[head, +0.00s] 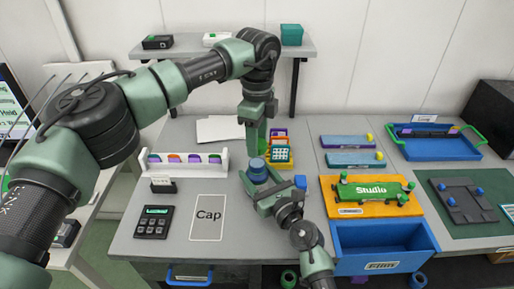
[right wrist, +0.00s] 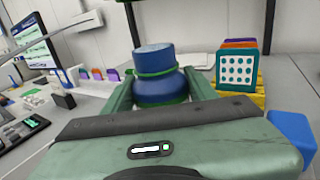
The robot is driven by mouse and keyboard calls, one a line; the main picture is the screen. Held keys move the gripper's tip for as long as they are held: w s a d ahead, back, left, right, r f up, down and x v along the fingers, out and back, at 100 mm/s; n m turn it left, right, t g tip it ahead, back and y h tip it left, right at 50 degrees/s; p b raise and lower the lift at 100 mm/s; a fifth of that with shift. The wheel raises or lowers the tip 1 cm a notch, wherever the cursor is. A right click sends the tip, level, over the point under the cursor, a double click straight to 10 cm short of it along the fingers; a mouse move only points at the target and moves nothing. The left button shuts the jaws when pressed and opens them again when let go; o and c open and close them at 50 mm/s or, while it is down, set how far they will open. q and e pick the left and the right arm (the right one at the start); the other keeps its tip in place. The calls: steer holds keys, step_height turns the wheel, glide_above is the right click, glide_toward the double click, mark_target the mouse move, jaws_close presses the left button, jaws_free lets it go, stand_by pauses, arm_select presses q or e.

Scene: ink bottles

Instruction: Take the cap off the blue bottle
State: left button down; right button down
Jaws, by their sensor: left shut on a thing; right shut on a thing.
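The blue bottle (head: 256,177) stands upright near the middle of the table. In the right wrist view its broad blue body (right wrist: 160,91) carries a narrower blue cylinder on top, which looks like the cap (right wrist: 153,57), with a green band at the join. My right gripper (head: 260,184) is shut around the bottle's body from the front. My left gripper (head: 262,148) points down just behind and above the bottle. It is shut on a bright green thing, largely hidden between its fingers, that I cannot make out. No left finger shows on the bottle's top in the right wrist view.
A sheet marked "Cap" (head: 208,230) lies bare at front left, beside a dark keypad (head: 153,222). A white rack (head: 185,169) stands left of the bottle. A teal dotted block (right wrist: 237,70) stands behind right. A blue block (head: 300,182) and a blue bin (head: 382,238) are to the right.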

steer(key=shift+c, duration=2)
jaws_free()
steer(key=shift+s, duration=0.1)
